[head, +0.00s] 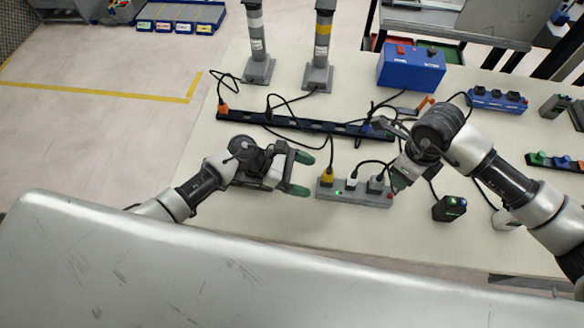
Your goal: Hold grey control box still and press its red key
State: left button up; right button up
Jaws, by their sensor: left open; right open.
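A long grey box (352,198) lies on the table near the middle of the head view. Yellow, white and grey plugs stand in its top. A green light shows towards its left end, and a small red key (390,194) shows at its right end. My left gripper (302,173) is open and empty, left of the box, its fingers pointing towards the box's left end. My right gripper (388,152) is open above the box's right end.
A dark power strip (290,122) and loose cables lie behind the box. A blue box (410,72) with a red button stands at the back. Two grey posts (257,45) (321,45) stand at the back left. A small dark box (449,208) is to the right. The front table is clear.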

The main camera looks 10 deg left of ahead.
aim_at(323, 181)
pick_arm(q)
jog(key=x, duration=0.7)
jog(key=shift+c, duration=0.5)
jog(key=c, duration=0.9)
jog(key=shift+c, duration=0.6)
pick_arm(e)
grip_shut()
pick_arm(q)
jog(key=shift+r, duration=0.1)
